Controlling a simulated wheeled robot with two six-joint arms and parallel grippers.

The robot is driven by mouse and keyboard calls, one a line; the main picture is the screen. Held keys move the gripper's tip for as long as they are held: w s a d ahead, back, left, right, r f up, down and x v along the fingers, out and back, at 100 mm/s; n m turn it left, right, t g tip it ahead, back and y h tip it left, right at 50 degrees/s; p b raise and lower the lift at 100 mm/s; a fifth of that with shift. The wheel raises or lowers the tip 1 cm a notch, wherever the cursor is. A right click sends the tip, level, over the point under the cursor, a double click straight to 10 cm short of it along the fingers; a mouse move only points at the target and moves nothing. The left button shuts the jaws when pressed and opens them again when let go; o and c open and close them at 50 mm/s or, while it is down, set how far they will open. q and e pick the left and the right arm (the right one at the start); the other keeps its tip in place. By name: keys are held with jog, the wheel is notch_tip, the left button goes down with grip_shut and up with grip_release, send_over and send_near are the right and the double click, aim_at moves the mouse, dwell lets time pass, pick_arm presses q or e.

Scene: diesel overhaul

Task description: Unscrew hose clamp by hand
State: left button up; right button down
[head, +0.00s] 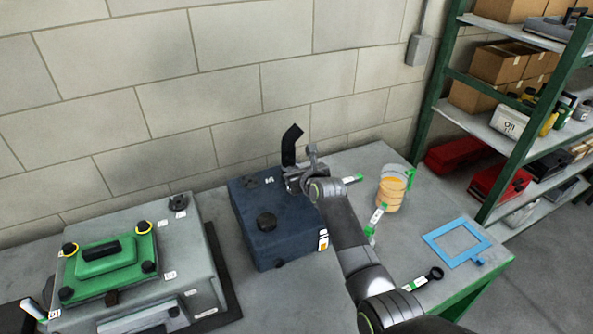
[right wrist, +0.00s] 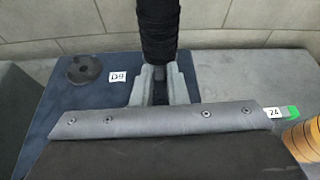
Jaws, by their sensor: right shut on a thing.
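A black ribbed hose (head: 291,145) stands up from the back of a dark blue box (head: 262,215) on the bench and bends at its top. It also shows in the right wrist view (right wrist: 158,30). My right gripper (right wrist: 160,88) is at the foot of the hose, its fingers shut on a narrow dark part there. In the head view my right gripper (head: 296,180) is over the box's back right corner. I cannot make out the hose clamp apart from this dark part.
A grey block with a green cover (head: 107,262) is at the left. Right of the box are an orange-filled jug (head: 391,187), a blue frame (head: 440,230) and small labelled items. A green shelf rack (head: 493,200) stands at the right. Bare bench shows around the blue frame.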

jog(key=shift+a, duration=0.1)
jog(key=shift+s+a+f+n+h, duration=0.2)
jog(key=shift+n+h, duration=0.2)
jog(key=shift+n, duration=0.3)
jog(key=shift+a+f+n+t+h+b, duration=0.15)
jog(key=shift+n+t+h+b, duration=0.25)
jog(key=shift+b, duration=0.4)
jog(key=n+b, duration=0.1)
jog(key=b, duration=0.1)
jog(key=shift+s+a+f+t+b, duration=0.1)
jog(key=shift+a+t+b, duration=0.05)
jog(key=shift+t+b, duration=0.15)
jog(key=shift+a+n+h+b, duration=0.1)
jog(key=shift+n+h+b, duration=0.55)
jog(key=shift+b, duration=0.3)
jog(key=c, duration=1.4)
grip_release()
jog(key=shift+c, duration=0.2)
jog(key=shift+r, duration=0.2)
